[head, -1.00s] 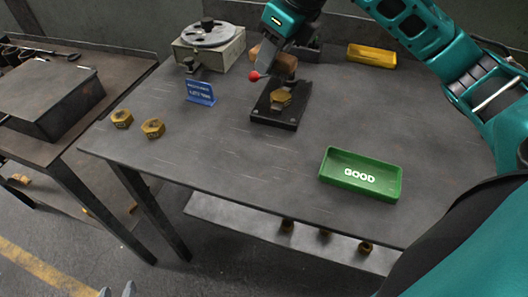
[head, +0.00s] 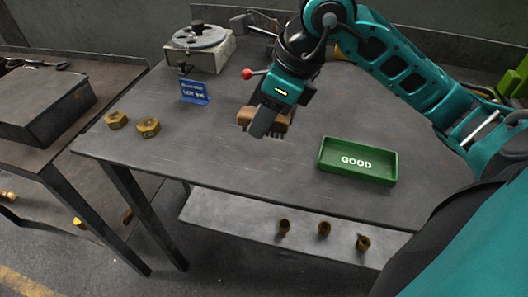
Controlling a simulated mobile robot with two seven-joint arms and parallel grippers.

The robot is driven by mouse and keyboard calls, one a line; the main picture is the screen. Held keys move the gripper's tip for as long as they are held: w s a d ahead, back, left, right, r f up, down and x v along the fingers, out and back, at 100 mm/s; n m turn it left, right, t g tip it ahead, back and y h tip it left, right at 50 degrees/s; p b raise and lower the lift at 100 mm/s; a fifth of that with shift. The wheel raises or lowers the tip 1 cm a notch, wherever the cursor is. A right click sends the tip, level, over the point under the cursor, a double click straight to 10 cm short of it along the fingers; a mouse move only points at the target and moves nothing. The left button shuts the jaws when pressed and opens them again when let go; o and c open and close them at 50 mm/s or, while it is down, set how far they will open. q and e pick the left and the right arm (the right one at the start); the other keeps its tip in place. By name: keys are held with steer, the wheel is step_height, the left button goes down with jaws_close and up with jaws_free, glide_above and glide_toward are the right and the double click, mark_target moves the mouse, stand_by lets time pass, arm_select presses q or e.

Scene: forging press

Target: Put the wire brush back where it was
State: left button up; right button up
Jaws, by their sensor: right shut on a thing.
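The wire brush (head: 245,116), with a brown wooden block, is held over the middle of the table (head: 235,160). My right gripper (head: 266,122) is shut on it, with fingers pointing down and partly covering it. Whether the brush touches anything below cannot be told. The black fixture with the red ball lever (head: 247,74) is mostly hidden behind my gripper and the brush. My left gripper is not in view.
A green GOOD tray (head: 357,162) stands at the right front. Two brass nuts (head: 148,127) sit at the left edge, near a blue lot sign (head: 194,92). A round-topped device (head: 199,50) stands at the back left. The table's front middle is clear.

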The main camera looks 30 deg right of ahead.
glide_above(257, 161)
steer(key=s+d, duration=0.1)
step_height(257, 161, down, 4)
steer(key=shift+f, duration=0.1)
step_height(257, 161, down, 3)
steer(key=shift+f+b, duration=0.1)
steer(key=shift+b, duration=0.5)
steer(key=shift+f, duration=0.3)
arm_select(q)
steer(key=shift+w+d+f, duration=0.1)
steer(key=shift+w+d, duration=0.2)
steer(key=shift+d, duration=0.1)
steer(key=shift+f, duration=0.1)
arm_select(e)
steer(key=shift+f, duration=0.1)
steer(key=shift+f+b, duration=0.2)
steer(key=shift+b, duration=0.15)
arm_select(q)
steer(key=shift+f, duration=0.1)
arm_select(e)
steer(key=o, duration=0.9)
steer(key=shift+r, duration=0.15)
steer(key=shift+o, duration=0.2)
